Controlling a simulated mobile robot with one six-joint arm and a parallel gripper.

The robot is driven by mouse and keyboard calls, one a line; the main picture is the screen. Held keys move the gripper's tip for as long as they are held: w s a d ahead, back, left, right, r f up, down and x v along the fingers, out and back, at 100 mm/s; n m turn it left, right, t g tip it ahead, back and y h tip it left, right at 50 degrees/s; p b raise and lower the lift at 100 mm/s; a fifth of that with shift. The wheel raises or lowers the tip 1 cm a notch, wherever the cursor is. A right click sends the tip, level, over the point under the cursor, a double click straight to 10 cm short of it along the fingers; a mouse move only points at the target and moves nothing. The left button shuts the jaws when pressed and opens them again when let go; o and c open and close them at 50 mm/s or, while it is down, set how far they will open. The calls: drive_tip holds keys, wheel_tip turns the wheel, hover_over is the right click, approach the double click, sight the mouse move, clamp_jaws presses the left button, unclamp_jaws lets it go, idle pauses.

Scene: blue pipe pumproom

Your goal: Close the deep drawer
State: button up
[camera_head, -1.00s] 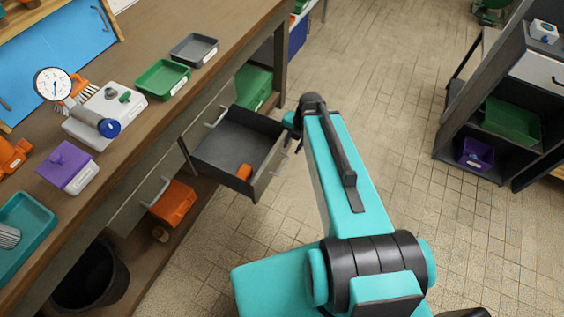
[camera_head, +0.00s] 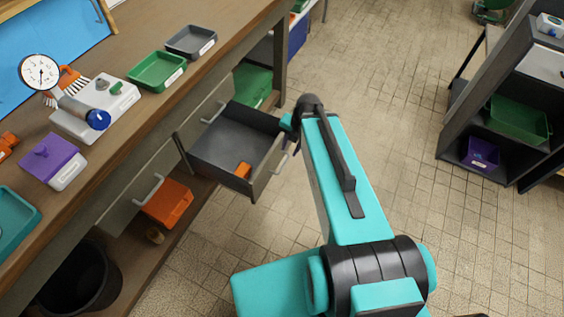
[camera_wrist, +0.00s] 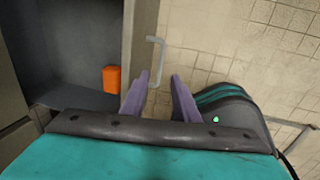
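The deep drawer (camera_head: 222,146) is grey and stands pulled out from under the workbench. A small orange block lies inside it (camera_head: 243,170); the block also shows in the wrist view (camera_wrist: 111,78). The drawer's front panel (camera_head: 264,178) faces right and carries a metal bar handle (camera_wrist: 155,58). My gripper (camera_wrist: 160,78) is just outside the front panel. Its two purple fingers are spread apart, empty, with the handle just beyond their tips. I cannot tell whether a finger touches the panel. In the head view my arm mostly hides the gripper.
The workbench (camera_head: 110,150) holds a gauge (camera_head: 40,72), trays and a purple-lidded box. An orange bin (camera_head: 167,203) sits on its lower shelf, with a black bucket (camera_head: 82,280) nearby. A dark shelf unit (camera_head: 500,110) stands right. The tiled floor between is clear.

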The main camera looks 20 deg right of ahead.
sight(284, 163)
drive_tip(key=shift+w+a+f, duration=0.2)
drive_tip(key=shift+f, duration=1.3)
drive_tip(key=shift+w+a+f, duration=0.2)
drive_tip(key=shift+f, duration=1.3)
drive_tip(key=shift+w+a+f, duration=0.2)
drive_tip(key=shift+f, duration=1.3)
clamp_jaws()
